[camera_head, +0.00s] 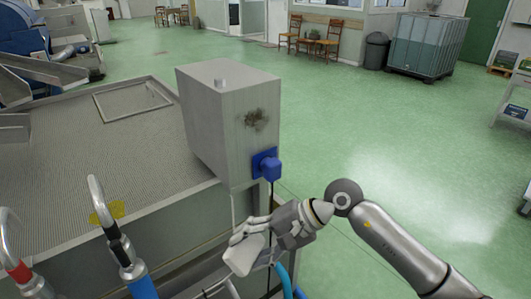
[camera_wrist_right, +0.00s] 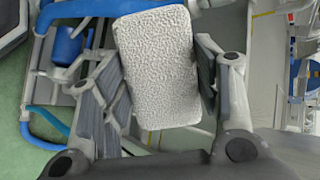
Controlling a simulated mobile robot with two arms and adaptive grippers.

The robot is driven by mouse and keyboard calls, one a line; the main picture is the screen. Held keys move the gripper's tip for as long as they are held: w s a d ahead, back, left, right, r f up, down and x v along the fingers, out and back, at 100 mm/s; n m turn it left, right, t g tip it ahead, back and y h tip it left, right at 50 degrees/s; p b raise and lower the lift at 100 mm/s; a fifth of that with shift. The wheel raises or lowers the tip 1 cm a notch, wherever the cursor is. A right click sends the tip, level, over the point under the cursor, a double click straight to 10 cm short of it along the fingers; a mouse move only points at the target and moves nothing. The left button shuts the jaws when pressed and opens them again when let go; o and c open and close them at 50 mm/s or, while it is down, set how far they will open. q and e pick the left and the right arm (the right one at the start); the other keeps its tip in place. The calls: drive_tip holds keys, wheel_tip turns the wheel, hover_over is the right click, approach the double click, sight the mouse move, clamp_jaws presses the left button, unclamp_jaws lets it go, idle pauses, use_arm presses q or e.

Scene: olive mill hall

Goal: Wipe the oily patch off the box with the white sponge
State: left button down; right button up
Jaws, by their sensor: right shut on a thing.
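The box (camera_head: 205,130) is a tall grey metal cabinet at the corner of a ribbed metal deck. A dark, brownish oily patch (camera_head: 255,120) is on the upper part of its right-hand face. My right gripper (camera_head: 250,246) is below and in front of the box, apart from it. It is shut on the white sponge (camera_head: 243,257), which sticks out toward the lower left. In the right wrist view the rough-faced sponge (camera_wrist_right: 158,65) sits between both fingers (camera_wrist_right: 160,85). My left gripper is not in view.
A blue plug (camera_head: 267,166) with a dark cable sticks out of the box face below the patch. Hoses with curved metal nozzles (camera_head: 100,200) stand at the front left. The ribbed deck (camera_head: 90,150) lies left of the box. Green floor to the right is open.

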sight(231, 131)
drive_tip(key=w+r+m+t+y, duration=0.1)
drive_tip(key=w+r+t, duration=0.1)
drive_tip(key=r, duration=0.1)
drive_tip(key=w+r+t+y, duration=0.1)
drive_tip(key=w+r+t, duration=0.1)
drive_tip(key=r, duration=0.1)
drive_tip(key=w+a+r+m+t+y, duration=0.1)
drive_tip(key=w+r, duration=0.1)
drive_tip(key=r, duration=0.1)
drive_tip(key=shift+w+a+r+m+t+y+b, duration=0.1)
drive_tip(key=shift+r+m+t+y+b, duration=0.2)
drive_tip(key=shift+t, duration=0.1)
drive_tip(key=w+d+r+m+t, duration=0.2)
drive_tip(key=w+d+r+t, duration=0.3)
drive_tip(key=r, duration=0.2)
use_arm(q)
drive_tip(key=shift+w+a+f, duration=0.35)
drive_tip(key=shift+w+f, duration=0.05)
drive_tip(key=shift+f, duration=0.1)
use_arm(e)
drive_tip(key=shift+w+a+r, duration=0.1)
drive_tip(key=shift+w+a, duration=0.85)
drive_tip(key=shift+w, duration=0.35)
drive_tip(key=shift+w+a+r, duration=0.1)
drive_tip(key=shift+w+a, duration=0.85)
drive_tip(key=shift+w, duration=0.3)
